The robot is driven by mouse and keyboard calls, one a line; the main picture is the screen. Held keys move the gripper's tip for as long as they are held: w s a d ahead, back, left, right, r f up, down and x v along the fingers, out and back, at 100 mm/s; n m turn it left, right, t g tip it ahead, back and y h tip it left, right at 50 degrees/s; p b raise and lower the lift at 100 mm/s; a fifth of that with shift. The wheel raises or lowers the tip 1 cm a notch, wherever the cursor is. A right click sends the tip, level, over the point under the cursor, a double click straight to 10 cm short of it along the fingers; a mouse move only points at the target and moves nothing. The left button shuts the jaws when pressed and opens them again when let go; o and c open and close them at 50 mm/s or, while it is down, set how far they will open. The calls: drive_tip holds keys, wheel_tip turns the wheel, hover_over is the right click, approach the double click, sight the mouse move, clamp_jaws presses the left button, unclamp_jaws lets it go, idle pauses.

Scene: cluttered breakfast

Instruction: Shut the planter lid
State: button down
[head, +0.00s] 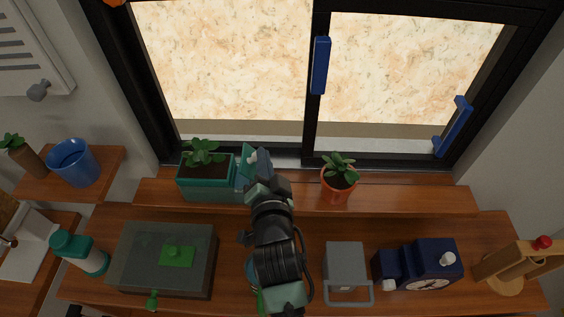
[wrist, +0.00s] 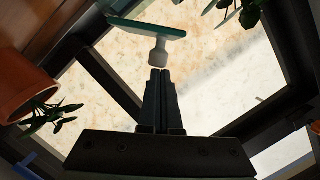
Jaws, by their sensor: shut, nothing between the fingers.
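The teal planter (head: 207,195) stands on the shelf below the window, with a leafy plant (head: 203,152) and dark soil showing in its open top. Its teal lid (head: 243,168) stands raised at the planter's right side. In the wrist view the lid (wrist: 146,28) is a thin slab seen nearly edge-on, with a pale knob (wrist: 159,52) pointing toward my gripper. My gripper (wrist: 160,72) is shut and empty, its fingertips right at the knob; I cannot tell whether they touch. In the head view my arm hides part of the lid and gripper.
A potted plant (head: 339,184) stands right of my arm on the same shelf. The window frame (head: 313,110) with blue handles (head: 320,66) rises behind. Below are a grey box (head: 165,262), a grey canister (head: 345,266) and a navy device (head: 425,265).

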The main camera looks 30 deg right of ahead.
sight(249, 172)
drive_tip(key=w+a+n+b, duration=0.1)
drive_tip(key=a+f+n+g+b, duration=0.1)
drive_tip(key=n, duration=0.1)
drive_tip(key=shift+w+a+n+h+b, duration=0.3)
drive_tip(key=shift+w+a+h+b, duration=0.05)
drive_tip(key=shift+w+a+h, duration=0.05)
drive_tip(key=shift+w+a+f+n+g+h+b, duration=0.25)
drive_tip(key=shift+w+a+f+n+b, duration=0.15)
drive_tip(key=shift+n+b, duration=0.4)
drive_tip(key=shift+w+a+f+n+g+h+b, duration=0.25)
drive_tip(key=shift+a+n+b, duration=0.35)
drive_tip(key=shift+n, duration=0.3)
drive_tip(key=shift+d+r, duration=0.1)
drive_tip(key=shift+r, duration=0.05)
